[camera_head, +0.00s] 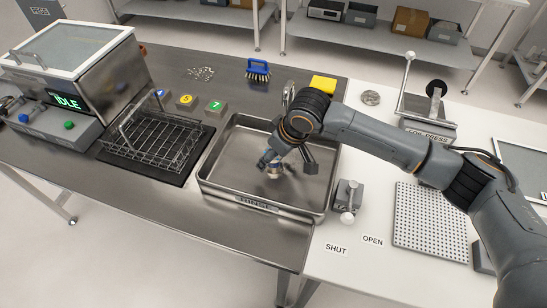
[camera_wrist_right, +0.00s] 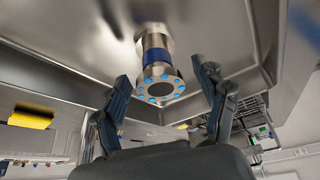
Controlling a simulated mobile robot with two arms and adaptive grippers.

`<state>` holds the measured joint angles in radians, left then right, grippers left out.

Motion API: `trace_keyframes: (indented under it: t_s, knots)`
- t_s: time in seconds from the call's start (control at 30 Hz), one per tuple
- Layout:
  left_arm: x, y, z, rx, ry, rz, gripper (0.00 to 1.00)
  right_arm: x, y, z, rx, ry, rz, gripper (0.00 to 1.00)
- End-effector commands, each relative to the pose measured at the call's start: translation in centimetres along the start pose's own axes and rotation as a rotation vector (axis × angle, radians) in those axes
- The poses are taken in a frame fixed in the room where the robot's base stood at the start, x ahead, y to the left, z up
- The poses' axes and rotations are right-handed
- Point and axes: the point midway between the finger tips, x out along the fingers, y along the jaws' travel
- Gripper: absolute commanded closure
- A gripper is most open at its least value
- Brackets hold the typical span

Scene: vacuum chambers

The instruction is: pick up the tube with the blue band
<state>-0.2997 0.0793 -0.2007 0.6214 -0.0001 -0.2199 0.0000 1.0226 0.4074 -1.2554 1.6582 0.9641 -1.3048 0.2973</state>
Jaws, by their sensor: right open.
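The tube with the blue band (camera_wrist_right: 155,58) is a short metal tube with a flange ringed by light-blue dots, in the steel basin (camera_head: 214,187). Its flanged end faces the right wrist camera. In the head view only a small metallic part of the tube (camera_head: 274,173) shows under my right gripper (camera_head: 289,164). In the wrist view my right gripper (camera_wrist_right: 163,80) is open, with one finger on each side of the flange and visible gaps between. Its fingers do not grip the tube. My left gripper is not in view.
A yellow sponge (camera_head: 323,84) lies behind the basin, and a blue brush (camera_head: 258,70) stands farther back. A wire rack (camera_head: 155,140) is left of the basin. A small grey valve block (camera_head: 348,194) is close to its right edge. The basin's walls surround the gripper.

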Motion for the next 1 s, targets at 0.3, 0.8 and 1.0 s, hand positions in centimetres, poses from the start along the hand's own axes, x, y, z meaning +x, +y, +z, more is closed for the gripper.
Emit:
trace_keyframes:
  t_s: [0.3, 0.8, 1.0]
  knots:
    - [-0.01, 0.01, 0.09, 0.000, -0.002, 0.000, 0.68, 0.28, 0.00, -0.02, -0.001, 0.001, 0.000, 0.38]
    - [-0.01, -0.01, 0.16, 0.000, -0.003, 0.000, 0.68, 0.20, 0.02, -0.09, -0.001, 0.003, 0.001, 1.00]
    - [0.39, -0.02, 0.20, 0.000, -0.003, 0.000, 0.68, -0.41, 0.03, -0.41, -0.001, 0.004, 0.001, 1.00]
